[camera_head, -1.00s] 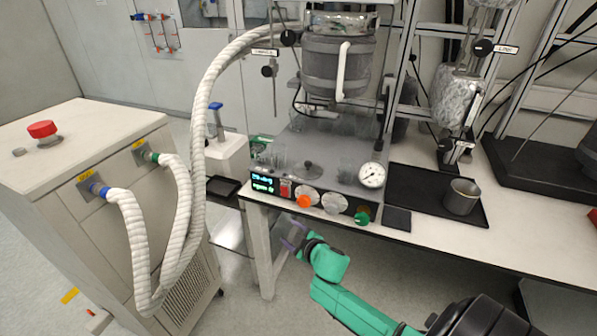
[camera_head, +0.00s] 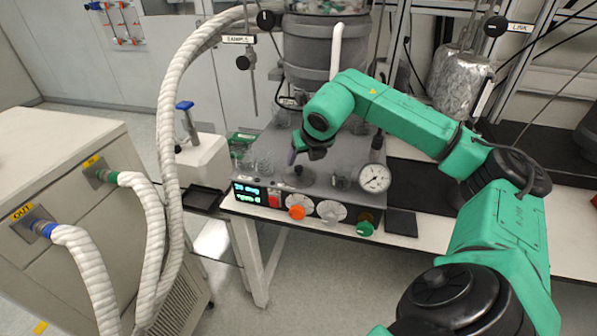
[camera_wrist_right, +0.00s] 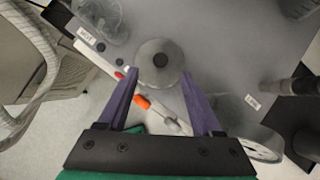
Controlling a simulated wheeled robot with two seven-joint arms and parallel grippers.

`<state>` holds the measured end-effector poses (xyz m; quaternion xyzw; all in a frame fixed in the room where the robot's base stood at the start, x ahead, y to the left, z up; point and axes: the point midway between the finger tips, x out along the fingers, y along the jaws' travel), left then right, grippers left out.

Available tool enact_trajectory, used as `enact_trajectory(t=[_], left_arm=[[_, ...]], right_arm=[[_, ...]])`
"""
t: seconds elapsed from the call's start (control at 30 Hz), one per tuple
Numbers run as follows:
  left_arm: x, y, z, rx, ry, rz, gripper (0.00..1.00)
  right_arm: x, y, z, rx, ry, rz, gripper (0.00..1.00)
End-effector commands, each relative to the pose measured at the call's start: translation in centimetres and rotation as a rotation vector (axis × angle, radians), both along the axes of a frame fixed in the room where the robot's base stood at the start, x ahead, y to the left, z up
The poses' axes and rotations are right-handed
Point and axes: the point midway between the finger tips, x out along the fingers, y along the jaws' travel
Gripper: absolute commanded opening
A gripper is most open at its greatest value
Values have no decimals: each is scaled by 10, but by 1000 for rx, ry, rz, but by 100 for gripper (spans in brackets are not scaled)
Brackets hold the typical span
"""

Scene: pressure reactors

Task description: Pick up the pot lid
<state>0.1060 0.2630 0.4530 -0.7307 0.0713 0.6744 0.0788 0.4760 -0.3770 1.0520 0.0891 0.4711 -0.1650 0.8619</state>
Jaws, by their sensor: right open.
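The pot lid (camera_head: 300,182), a small round grey disc with a dark knob, lies on the grey top plate of the reactor stand in the head view. In the right wrist view the lid (camera_wrist_right: 153,82) lies beyond and between my purple fingertips. My right gripper (camera_head: 292,157) is open and empty, with its fingers pointing down just above the lid. The right gripper (camera_wrist_right: 159,73) shows both fingers apart in the wrist view. Whether a finger touches the lid is unclear. My left gripper is not in view.
Glass vessels (camera_head: 342,180) and a pressure gauge (camera_head: 374,178) stand close to the lid. A large grey reactor vessel (camera_head: 310,50) rises behind. The front panel has an orange knob (camera_head: 296,212) and a green knob (camera_head: 365,227). A thick white hose (camera_head: 168,130) runs at the left.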

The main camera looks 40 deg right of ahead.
Motion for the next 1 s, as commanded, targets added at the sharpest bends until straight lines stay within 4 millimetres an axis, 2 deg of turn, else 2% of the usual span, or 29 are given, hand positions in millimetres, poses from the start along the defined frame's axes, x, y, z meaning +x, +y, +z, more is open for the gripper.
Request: enact_trajectory(t=[0.27, 0.4, 0.6, 0.77, 0.8, 1.0], left_arm=[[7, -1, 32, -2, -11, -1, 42], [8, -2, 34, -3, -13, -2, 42], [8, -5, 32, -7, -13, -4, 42], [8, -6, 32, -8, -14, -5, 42], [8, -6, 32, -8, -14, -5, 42], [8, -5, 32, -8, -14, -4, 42]], right_arm=[[21, -10, -31, 4, 4, 2, 67], [31, -14, -51, 3, 0, 2, 67], [32, -14, -55, 1, -2, 2, 67], [32, -14, -54, 1, -2, 2, 6], [32, -14, -54, 1, -2, 2, 0], [32, -14, -54, 1, -2, 2, 0]])
